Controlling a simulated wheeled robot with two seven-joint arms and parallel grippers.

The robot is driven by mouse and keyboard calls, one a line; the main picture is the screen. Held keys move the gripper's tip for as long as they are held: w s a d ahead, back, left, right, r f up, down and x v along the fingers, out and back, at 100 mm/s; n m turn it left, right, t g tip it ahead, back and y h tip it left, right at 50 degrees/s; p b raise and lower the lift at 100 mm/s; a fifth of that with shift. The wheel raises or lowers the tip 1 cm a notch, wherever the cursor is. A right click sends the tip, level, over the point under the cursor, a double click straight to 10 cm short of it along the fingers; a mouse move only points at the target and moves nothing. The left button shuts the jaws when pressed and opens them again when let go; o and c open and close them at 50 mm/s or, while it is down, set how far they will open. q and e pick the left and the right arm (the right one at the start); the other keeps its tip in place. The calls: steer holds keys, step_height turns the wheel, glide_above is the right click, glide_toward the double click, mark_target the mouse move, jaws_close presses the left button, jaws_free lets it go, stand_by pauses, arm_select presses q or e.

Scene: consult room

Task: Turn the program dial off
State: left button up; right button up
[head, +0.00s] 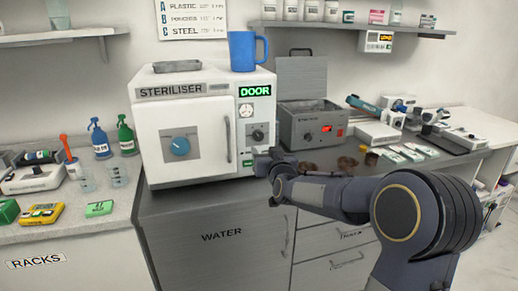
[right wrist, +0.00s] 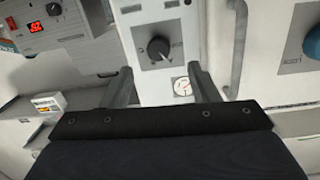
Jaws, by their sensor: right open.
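The white steriliser (head: 205,85) stands on the grey cabinet. Its right-hand panel carries a green DOOR sign, a round white gauge (head: 247,111) and a black dial (head: 257,136). In the right wrist view, which looks upside down, the black dial (right wrist: 158,47) lies ahead between the fingers, with the gauge (right wrist: 182,86) nearer my right gripper (right wrist: 160,72). The jaws are apart and empty, not touching the dial. In the head view my right gripper (head: 265,158) is in front of the panel, just below the dial. The dial's marks are too small to read. My left gripper is out of view.
A blue mug (head: 243,50) stands on top of the steriliser. A grey metal bath (head: 310,125) with an open lid and red display stands close on the right.

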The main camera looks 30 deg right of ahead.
mark_target(259, 138)
steer(key=x, duration=0.3)
steer(key=p+x, duration=0.1)
steer(key=x, duration=0.5)
steer(key=shift+d+r, duration=0.1)
steer(key=shift+r, duration=0.2)
steer(key=shift+s, duration=0.1)
steer(key=c, duration=1)
